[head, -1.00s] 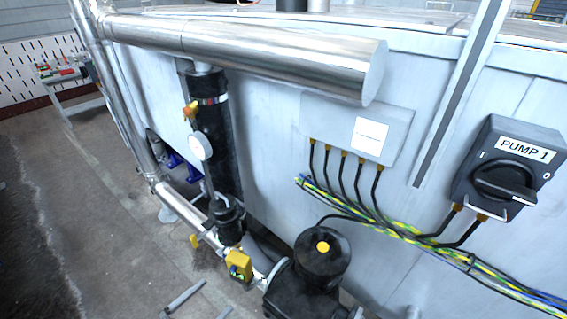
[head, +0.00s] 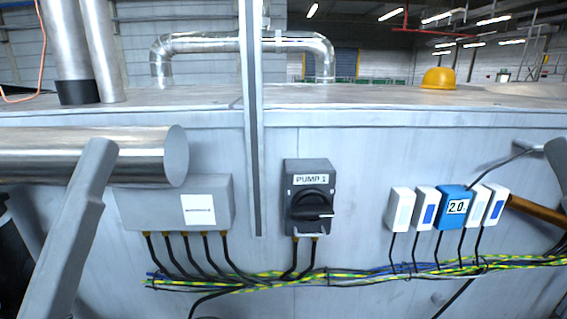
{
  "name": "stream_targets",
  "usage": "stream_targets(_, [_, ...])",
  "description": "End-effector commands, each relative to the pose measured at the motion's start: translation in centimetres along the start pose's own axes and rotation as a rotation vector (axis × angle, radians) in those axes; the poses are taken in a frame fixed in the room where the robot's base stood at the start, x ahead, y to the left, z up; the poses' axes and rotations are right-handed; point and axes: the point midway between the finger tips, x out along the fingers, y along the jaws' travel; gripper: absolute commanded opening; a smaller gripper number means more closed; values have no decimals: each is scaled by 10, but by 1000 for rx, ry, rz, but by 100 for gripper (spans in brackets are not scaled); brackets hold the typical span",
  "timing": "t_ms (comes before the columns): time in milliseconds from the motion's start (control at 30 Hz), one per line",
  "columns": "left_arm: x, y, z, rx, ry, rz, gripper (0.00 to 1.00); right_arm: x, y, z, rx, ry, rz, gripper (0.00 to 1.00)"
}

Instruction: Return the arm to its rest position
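Neither gripper shows in the head view. A plain grey angled bar (head: 75,235), which looks like a link of my own arm, rises from the lower left edge. No fingers show on it. A dark grey piece (head: 556,160) is cut off by the right edge; I cannot tell whether it is part of my other arm. The rest of both arms is outside the picture.
A grey panel wall carries the PUMP 1 switch (head: 310,197), a grey junction box (head: 175,203), several small white boxes and a blue box marked 2.0 (head: 454,206). Cables (head: 350,275) run below. A metal pipe (head: 90,154) juts in from the left. A yellow helmet (head: 438,78) lies on top.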

Motion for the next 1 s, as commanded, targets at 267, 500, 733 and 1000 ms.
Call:
stream_targets(267, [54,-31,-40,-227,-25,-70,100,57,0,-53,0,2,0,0])
stream_targets(500, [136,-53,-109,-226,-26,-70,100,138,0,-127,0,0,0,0])
stream_targets(733, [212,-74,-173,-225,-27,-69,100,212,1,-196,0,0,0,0])
stream_targets(1000, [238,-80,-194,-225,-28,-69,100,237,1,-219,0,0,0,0])
